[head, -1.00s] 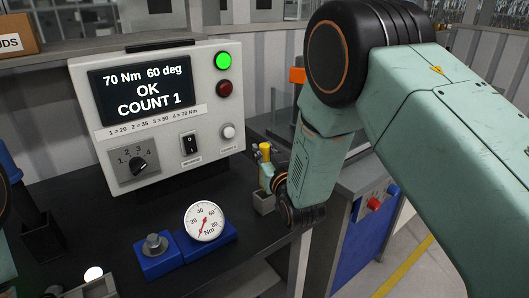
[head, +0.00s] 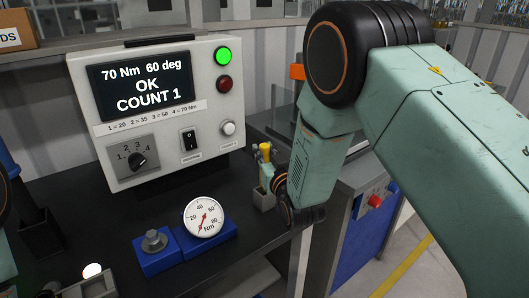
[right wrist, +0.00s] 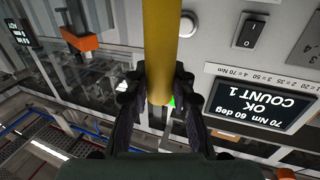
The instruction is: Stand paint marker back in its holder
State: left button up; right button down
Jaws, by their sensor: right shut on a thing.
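The paint marker is yellow; its upper end (head: 265,148) shows upright above my right gripper (head: 268,170) in the head view. In the right wrist view the yellow marker body (right wrist: 160,45) runs between the two dark fingers (right wrist: 160,90), which are shut on it. A small grey open box, the holder (head: 263,200), stands at the bench's right edge directly below the gripper. The marker's lower end is hidden in the head view, so I cannot tell whether it is inside the holder.
A controller box (head: 160,110) with a screen reading OK COUNT 1 stands behind and left. A round dial gauge (head: 203,217) on a blue base is to the left of the holder. A blue and grey cabinet (head: 365,225) stands right of the bench.

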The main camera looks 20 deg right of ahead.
jog(key=shift+f, duration=0.35)
jog(key=shift+f+b, duration=1.7)
jog(key=shift+f, duration=0.2)
jog(key=shift+r, duration=0.1)
jog(key=c, duration=1.1)
grip_release()
jog(key=shift+o, duration=0.2)
jog(key=s, duration=1.2)
jog(key=shift+d, duration=0.2)
